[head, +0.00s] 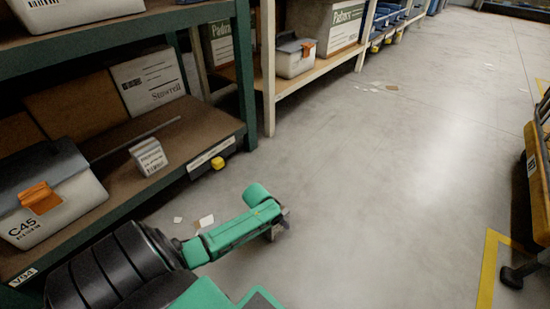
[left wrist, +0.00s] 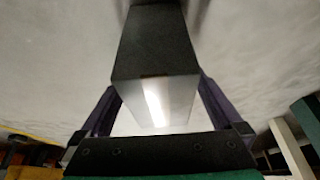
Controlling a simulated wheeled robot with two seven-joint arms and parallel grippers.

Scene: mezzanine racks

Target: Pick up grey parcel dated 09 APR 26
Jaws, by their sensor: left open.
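A small pale grey box (head: 148,156) with printed labels stands on the lower shelf in the head view. It may be the parcel, but its date is too small to read. My left gripper (head: 281,224) is out over the floor, to the right of the shelf and apart from the box. It is open. In the left wrist view a dark grey block (left wrist: 155,45) with a bright, shiny face shows between the dark side pieces. I cannot tell whether it is part of my gripper. My right gripper is not in view.
A grey-lidded tote (head: 48,198) marked C45 with an orange latch stands left of the box. A large carton (head: 147,80) is behind it. The green rack post (head: 244,75) rises at the shelf's end. A yellow-framed cart (head: 540,165) is at right. The middle floor is clear.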

